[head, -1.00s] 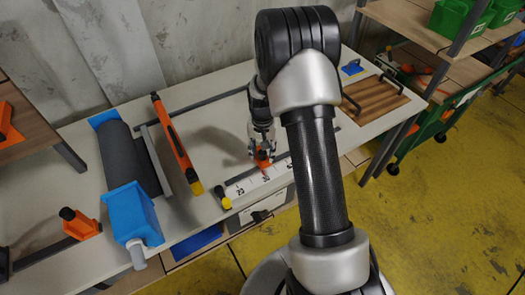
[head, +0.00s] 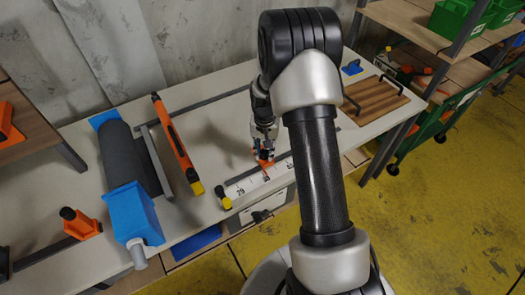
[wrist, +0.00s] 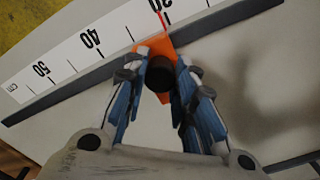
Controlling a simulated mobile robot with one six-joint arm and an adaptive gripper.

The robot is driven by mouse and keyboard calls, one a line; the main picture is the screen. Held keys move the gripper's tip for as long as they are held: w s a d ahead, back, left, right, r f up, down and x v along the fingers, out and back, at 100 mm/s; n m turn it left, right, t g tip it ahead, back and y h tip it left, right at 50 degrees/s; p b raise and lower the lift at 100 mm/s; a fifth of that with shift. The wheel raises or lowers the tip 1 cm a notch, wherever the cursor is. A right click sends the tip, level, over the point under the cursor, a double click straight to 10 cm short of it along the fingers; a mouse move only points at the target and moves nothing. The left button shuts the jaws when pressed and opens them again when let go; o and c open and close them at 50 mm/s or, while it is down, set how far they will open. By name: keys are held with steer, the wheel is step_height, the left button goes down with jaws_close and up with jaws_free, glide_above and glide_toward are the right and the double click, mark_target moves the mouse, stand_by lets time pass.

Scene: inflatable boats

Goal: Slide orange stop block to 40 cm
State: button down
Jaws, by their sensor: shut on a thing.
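The orange stop block (head: 266,163) sits on the rail beside the white ruler strip (head: 253,183). In the wrist view, the block (wrist: 155,45) has a dark round knob (wrist: 160,73) and a thin red pointer (wrist: 161,18) lying across the scale (wrist: 68,52). The pointer is close to the partly cut-off 30 mark, on its 40 side; the 40 and 50 labels lie further left. My gripper (head: 264,150) is over the block. In the wrist view its fingers (wrist: 158,80) are closed on the block at both sides of the knob, which partly hides the contact.
The dark rail (wrist: 90,85) runs along the ruler. An orange bar tool (head: 175,145) and a dark roller with blue ends (head: 130,160) lie left. A wooden board (head: 375,98) lies right.

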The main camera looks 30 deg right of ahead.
steer(key=d, duration=0.9)
steer(key=shift+w+d+p, duration=0.15)
steer(key=shift+d+p, duration=0.1)
steer(key=shift+p, duration=0.05)
steer(key=c, duration=1.3)
jaws_free()
steer(key=shift+r, duration=0.1)
step_height(320, 180, up, 12)
